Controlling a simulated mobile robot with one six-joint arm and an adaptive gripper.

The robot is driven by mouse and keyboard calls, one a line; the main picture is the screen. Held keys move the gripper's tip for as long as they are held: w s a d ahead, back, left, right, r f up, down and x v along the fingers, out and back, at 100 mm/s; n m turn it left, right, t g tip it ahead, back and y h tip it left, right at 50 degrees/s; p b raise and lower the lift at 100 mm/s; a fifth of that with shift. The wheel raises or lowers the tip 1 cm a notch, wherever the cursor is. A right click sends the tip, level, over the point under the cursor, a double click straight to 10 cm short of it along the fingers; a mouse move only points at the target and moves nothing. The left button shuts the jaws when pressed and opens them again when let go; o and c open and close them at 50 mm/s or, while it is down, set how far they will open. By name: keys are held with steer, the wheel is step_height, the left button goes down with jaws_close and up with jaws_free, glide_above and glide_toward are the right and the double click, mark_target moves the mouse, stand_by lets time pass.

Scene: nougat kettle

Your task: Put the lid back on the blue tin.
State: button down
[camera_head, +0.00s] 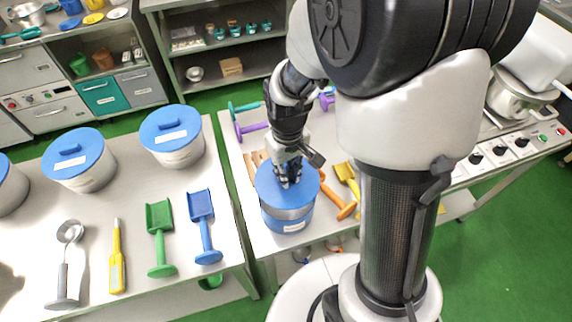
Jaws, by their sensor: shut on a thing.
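The blue tin (287,214) stands near the front left of the middle table, with a pale label low on its front. Its round blue lid (267,190) is level over the tin's top and covers the mouth. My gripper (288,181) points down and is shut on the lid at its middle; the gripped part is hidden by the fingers. I cannot tell whether the lid rests on the rim or hovers just above it.
Orange (337,201) and yellow (347,175) scoops lie right of the tin. Purple and green tools lie behind it. The left table holds white tubs with blue lids (171,127), a green scoop (160,235) and a blue scoop (204,225). My arm hides much of the right side.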

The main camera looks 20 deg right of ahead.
step_height(320, 180, down, 6)
steer(key=b, duration=0.4)
steer(key=shift+f+b, duration=0.15)
steer(key=shift+b, duration=0.25)
steer(key=shift+f, duration=0.35)
stand_by(1.7)
steer(key=c, duration=1.5)
jaws_free()
steer(key=shift+o, duration=0.4)
steer(key=o, duration=0.5)
steer(key=shift+r+p, duration=2.75)
steer(key=shift+r, duration=0.8)
